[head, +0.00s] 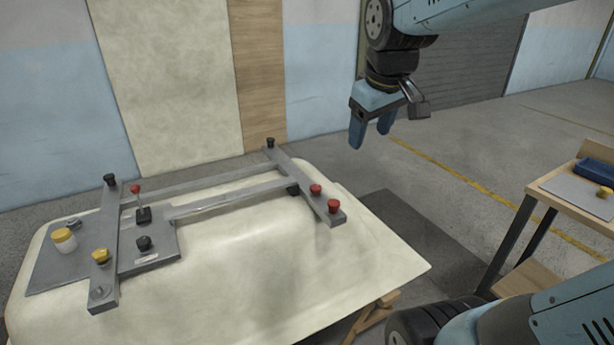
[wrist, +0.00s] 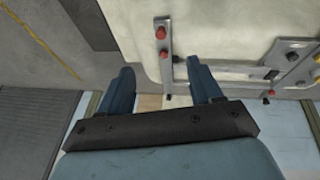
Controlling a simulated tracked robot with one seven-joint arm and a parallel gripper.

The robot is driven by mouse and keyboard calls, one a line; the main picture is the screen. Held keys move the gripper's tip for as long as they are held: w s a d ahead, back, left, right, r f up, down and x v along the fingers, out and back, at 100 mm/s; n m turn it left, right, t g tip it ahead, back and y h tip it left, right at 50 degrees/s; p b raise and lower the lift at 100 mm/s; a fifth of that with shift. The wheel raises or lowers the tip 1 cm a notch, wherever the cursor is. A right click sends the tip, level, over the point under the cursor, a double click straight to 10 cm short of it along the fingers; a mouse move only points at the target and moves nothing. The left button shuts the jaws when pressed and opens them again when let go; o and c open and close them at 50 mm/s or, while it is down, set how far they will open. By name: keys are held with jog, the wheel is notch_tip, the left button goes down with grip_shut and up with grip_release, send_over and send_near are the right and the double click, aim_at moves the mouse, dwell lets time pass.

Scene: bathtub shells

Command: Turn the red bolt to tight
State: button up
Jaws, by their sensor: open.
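Two red knob-like bolt heads, a rear one (head: 316,190) and a front one (head: 333,206), sit on the right crossbar of a grey metal frame (head: 228,199). They also show in the wrist view as an upper one (wrist: 161,32) and a lower one (wrist: 164,54). A smaller red knob (head: 135,188) tops a thin lever on the frame's left plate. My gripper (head: 371,130) is open and empty, raised above and behind the right crossbar, apart from everything. In the wrist view its blue fingers (wrist: 160,70) are spread wide. How tight any bolt is cannot be told.
The frame lies on a cream tub shell (head: 290,260). Black knobs, such as one (head: 270,143), and a yellow knob (head: 101,256) stand up from it. A wooden side table (head: 555,197) with a blue item (head: 597,172) is at the right. Open floor lies between.

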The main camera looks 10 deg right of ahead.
jog(key=w+a+f+n+g, duration=0.1)
jog(key=w+f+n, duration=0.15)
jog(key=w, duration=0.55)
jog(key=w+a+f+n+g, duration=0.15)
jog(key=w+n, duration=0.25)
jog(key=w, duration=0.4)
jog(key=n+g, duration=0.2)
jog(key=n, duration=0.6)
send_near(317, 186)
jog(key=shift+m, duration=0.25)
notch_tip(317, 186, down, 9)
jog(key=shift+s+d+r, duration=0.1)
jog(key=shift+s+r, duration=0.05)
jog(key=shift+s, duration=0.05)
jog(key=c, duration=1)
jog(key=shift+c, duration=0.2)
